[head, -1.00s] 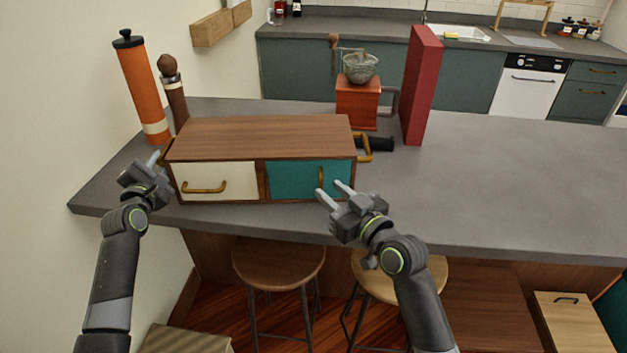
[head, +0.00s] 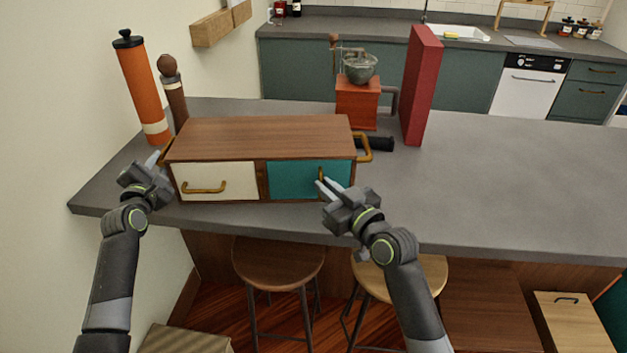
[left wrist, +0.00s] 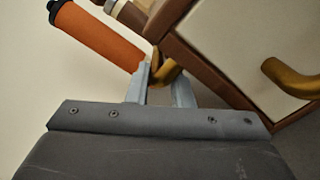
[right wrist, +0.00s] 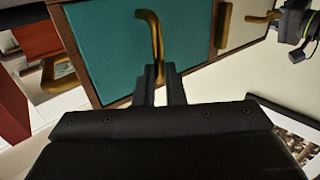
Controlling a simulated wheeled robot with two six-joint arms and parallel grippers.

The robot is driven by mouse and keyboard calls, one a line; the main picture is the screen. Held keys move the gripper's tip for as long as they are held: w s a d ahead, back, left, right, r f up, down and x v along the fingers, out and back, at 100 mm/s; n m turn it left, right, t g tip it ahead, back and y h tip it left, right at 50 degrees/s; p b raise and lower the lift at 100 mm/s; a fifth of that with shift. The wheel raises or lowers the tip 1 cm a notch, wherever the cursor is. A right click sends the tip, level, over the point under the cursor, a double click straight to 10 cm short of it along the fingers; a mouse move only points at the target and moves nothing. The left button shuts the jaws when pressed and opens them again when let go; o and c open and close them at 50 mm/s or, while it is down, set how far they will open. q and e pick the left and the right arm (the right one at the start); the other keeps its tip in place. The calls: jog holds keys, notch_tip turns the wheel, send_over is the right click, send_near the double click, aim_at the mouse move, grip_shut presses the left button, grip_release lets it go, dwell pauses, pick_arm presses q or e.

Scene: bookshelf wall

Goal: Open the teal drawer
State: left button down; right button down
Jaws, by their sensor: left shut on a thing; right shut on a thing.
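The wooden two-drawer box stands on the grey counter. Its teal drawer (head: 296,180) is the right-hand one and sits flush with the box front. It also shows in the right wrist view (right wrist: 120,50). My right gripper (head: 323,186) is shut on the teal drawer's brass handle (right wrist: 152,28), with its fingers at the handle's end in the right wrist view (right wrist: 160,75). My left gripper (head: 157,163) is shut on the brass side handle (left wrist: 165,70) at the box's left end. The cream drawer (head: 229,177) beside the teal one is closed.
An orange cylinder (head: 138,85) and a brown grinder (head: 173,92) stand behind the box's left end. A red coffee mill (head: 357,103), a dark cylinder (head: 376,143) and a red upright block (head: 421,85) are behind its right end. Counter space to the right is clear.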

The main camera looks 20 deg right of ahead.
jog(key=shift+s, duration=0.1)
dwell(0.5)
jog(key=shift+s+a+f, duration=0.1)
jog(key=shift+s+a, duration=0.15)
jog(key=shift+s, duration=0.4)
jog(key=c, duration=1.3)
grip_release()
jog(key=shift+c, duration=0.2)
jog(key=shift+d, duration=0.1)
jog(key=v, duration=1.2)
